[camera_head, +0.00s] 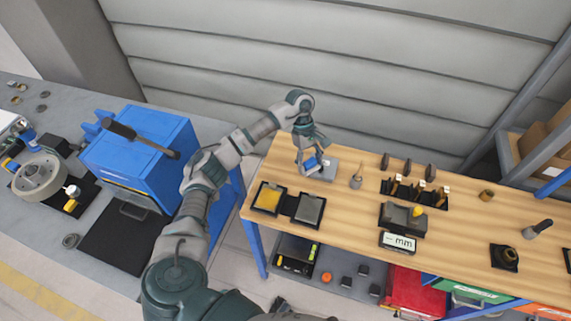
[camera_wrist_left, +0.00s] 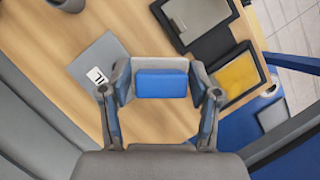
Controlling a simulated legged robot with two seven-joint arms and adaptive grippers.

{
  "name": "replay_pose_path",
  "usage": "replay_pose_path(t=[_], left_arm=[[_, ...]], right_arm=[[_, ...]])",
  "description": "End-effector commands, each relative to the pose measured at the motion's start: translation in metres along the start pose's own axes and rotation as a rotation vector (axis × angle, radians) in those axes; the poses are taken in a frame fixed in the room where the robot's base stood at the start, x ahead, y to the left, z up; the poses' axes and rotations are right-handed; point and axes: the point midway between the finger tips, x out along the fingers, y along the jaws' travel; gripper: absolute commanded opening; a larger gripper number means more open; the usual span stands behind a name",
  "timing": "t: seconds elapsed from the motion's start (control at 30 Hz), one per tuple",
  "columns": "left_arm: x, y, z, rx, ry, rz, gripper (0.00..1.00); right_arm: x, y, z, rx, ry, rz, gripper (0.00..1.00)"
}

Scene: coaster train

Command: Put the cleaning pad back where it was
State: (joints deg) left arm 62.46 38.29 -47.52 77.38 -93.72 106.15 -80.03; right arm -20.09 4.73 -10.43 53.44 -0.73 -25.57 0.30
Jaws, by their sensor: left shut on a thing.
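The cleaning pad, as far as I can tell, is the small blue block (camera_wrist_left: 161,84) between the fingertips of my left gripper (camera_wrist_left: 163,92) in the left wrist view. In the head view the blue pad (camera_head: 310,162) shows small under my left gripper (camera_head: 309,166), over the left part of the wooden table. The gripper is shut on it, and the fingers hide its sides. I cannot tell whether the pad touches the table. A grey flat plate with a white label (camera_wrist_left: 98,60) lies right beside it on the wood. My right gripper is not in view.
A blue cabinet (camera_head: 140,152) stands left.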

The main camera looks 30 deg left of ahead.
Motion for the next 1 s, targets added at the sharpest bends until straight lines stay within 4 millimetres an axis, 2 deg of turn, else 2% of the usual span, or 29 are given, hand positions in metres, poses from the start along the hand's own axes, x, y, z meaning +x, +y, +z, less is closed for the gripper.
replay_pose_path(t=[0.17,0.3,0.5,0.67,0.9,1.0], left_arm=[[-0.008,0.005,-0.04,-0.435,-0.024,0.18,0.29],[-0.024,0.008,-0.072,-0.819,-0.04,0.341,0.29],[-0.044,0.006,-0.102,-1.185,-0.057,0.495,0.29],[-0.046,0.005,-0.114,-1.304,-0.065,0.543,0.29],[-0.006,0.004,-0.136,-1.323,-0.069,0.545,0.29],[0.003,0.005,-0.141,-1.322,-0.07,0.547,0.29]], right_arm=[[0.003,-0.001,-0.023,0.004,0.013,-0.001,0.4],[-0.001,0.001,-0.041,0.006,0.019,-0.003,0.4],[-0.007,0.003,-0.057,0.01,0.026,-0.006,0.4],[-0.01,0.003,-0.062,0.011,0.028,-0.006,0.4],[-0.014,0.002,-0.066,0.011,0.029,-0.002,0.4],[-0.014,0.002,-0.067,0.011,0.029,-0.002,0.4]])
